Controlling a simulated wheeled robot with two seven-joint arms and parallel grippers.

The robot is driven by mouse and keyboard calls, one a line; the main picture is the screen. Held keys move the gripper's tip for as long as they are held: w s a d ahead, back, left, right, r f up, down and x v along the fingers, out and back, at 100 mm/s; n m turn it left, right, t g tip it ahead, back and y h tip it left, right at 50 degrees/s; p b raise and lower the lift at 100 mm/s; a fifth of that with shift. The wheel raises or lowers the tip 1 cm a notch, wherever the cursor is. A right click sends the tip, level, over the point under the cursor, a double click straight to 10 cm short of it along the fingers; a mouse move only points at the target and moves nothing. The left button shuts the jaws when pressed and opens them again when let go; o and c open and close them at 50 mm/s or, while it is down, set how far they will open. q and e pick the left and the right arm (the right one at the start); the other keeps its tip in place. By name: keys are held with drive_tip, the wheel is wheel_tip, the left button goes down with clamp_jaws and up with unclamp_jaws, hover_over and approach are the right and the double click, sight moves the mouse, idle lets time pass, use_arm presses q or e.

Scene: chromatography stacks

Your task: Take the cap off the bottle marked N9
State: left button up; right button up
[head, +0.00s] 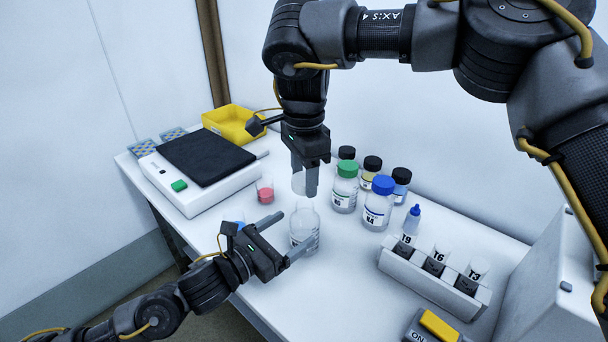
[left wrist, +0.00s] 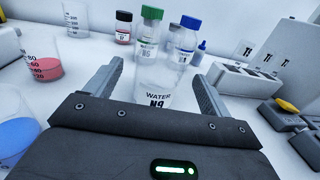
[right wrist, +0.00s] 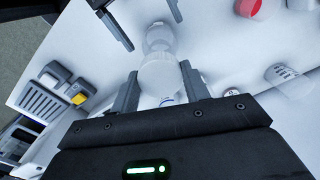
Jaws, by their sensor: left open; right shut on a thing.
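The clear bottle marked N9 (left wrist: 157,90), labelled WATER, stands upright on the table; it also shows in the head view (head: 304,230). No cap shows on it. My left gripper (head: 285,235) is open, its fingers to either side of the bottle with gaps, not closed on it. My right gripper (head: 306,185) is above and slightly behind the bottle, pointing down. It is shut on a pale, round thing (right wrist: 160,78), which looks like a white cap, apart from the bottle. Its far finger is partly hidden in the head view.
Close behind stand a green-capped bottle (head: 344,190), a blue-capped bottle (head: 379,205) and several smaller bottles. A vial rack (head: 430,278) is to the right. A beaker of pink liquid (head: 265,190) and a scale-like device with a black top (head: 205,157) are left.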

use_arm(q)
drive_tip(key=b+v, duration=0.1)
drive_tip(key=v, duration=1)
drive_tip(key=shift+s+a, duration=0.2)
use_arm(e)
drive_tip(key=shift+f, duration=0.85)
